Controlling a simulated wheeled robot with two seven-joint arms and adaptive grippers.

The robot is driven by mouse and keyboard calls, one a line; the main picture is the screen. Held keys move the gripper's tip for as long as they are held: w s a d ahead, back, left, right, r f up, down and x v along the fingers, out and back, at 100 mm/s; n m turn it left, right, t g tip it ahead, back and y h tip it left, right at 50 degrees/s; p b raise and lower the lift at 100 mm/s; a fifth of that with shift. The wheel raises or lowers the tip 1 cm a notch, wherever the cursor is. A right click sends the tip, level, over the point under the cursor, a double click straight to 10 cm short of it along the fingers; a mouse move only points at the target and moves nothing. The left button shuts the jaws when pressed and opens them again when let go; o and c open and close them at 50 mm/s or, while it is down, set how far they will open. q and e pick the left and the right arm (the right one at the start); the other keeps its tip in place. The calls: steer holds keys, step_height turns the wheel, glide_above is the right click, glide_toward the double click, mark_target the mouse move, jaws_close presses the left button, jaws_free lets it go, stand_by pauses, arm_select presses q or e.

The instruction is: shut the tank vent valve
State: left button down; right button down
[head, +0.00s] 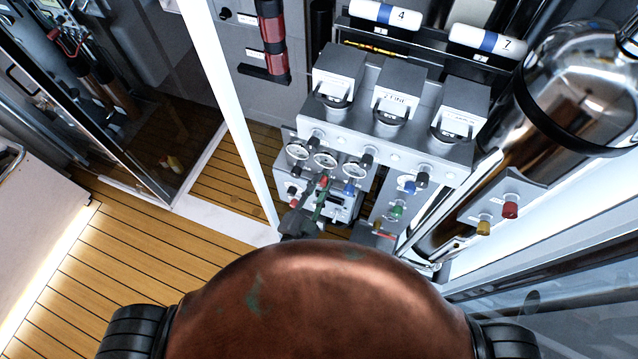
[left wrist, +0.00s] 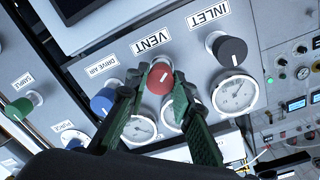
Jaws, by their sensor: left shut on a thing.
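The vent valve is a red knob (left wrist: 160,78) under the VENT label (left wrist: 151,38) in the left wrist view. A short white mark on its face is tilted to the upper right. My left gripper (left wrist: 158,88) has its dark green fingers on either side of the knob and is shut on it. In the head view my left gripper (head: 318,193) is at the lower front of the grey fill panel (head: 393,153), just below the gauges. The knob is mostly hidden there by the fingers. My right gripper is not in view.
A black INLET knob (left wrist: 229,49) and a blue DRIVE AIR knob (left wrist: 102,101) flank the vent knob. Several gauges sit close by, one being the INLET gauge (left wrist: 235,93). A large shiny cylinder (head: 572,85) stands right of the panel. Wooden floor (head: 90,265) is clear at left.

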arm_select(q)
steer(key=m+p, duration=0.1)
steer(key=m, duration=0.5)
steer(key=m+p, duration=0.1)
steer(key=m, duration=0.5)
steer(key=shift+y, duration=0.3)
steer(key=m+p, duration=0.2)
steer(key=m, duration=0.4)
steer(key=shift+f+m, duration=0.1)
steer(key=shift+m, duration=0.2)
steer(key=m+p, duration=0.2)
steer(key=m, duration=0.3)
steer(key=shift+f+y, duration=0.15)
steer(key=shift+y, duration=0.15)
steer(key=shift+m, duration=0.3)
steer(key=c, duration=2)
jaws_free()
steer(key=o, duration=0.3)
steer(key=shift+o, duration=0.2)
